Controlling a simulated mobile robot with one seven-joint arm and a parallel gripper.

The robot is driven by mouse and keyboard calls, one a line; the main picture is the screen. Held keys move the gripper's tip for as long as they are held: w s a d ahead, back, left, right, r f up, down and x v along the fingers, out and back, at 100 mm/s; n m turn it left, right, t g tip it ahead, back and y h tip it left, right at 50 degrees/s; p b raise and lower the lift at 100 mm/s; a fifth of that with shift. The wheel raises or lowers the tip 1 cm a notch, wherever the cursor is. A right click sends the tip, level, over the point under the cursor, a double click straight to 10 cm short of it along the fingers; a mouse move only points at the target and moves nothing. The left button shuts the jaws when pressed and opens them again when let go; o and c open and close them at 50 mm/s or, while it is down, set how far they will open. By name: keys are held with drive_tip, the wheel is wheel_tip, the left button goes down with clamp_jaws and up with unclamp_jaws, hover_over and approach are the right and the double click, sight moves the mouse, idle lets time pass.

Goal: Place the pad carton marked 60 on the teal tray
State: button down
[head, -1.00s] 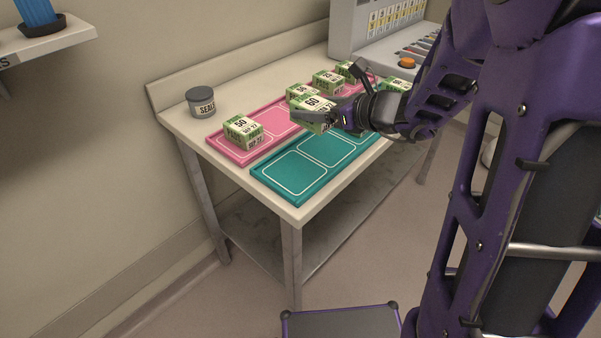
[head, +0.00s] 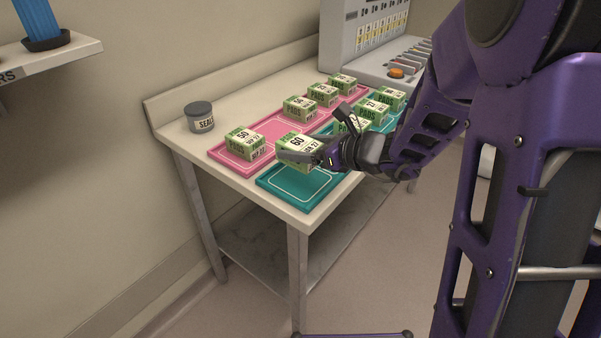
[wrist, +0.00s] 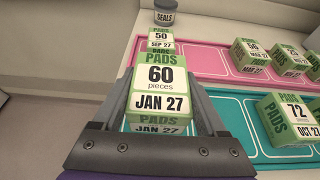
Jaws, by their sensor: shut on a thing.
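The pad carton marked 60 (head: 297,148) is green and white. My gripper (head: 318,158) is shut on it. In the wrist view the carton (wrist: 160,90) sits between the two fingers, its label reading 60 pieces, JAN 27. In the head view it appears over the near part of the teal tray (head: 268,182), close to the pink tray's edge. I cannot tell whether it touches the tray. The teal tray's near outlined space is partly bare; farther along it stand several pad cartons, one marked 72 (wrist: 290,120).
The pink tray (head: 222,158) beside it holds several cartons, including one marked 50 (head: 245,143) at its near end. A grey SEALS tub (head: 199,117) stands at the table's left. A machine with an orange button (head: 397,72) stands at the back.

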sight(300, 179)
drive_tip(key=shift+f+b, duration=0.55)
drive_tip(key=shift+f, duration=1.95)
drive_tip(key=shift+f, duration=0.15)
drive_tip(key=shift+f, duration=0.15)
unclamp_jaws()
drive_tip(key=shift+r, duration=0.4)
drive_tip(key=p+v, duration=0.1)
drive_tip(key=v, duration=1.1)
drive_tip(key=shift+f+p, duration=0.15)
drive_tip(key=shift+p, duration=0.15)
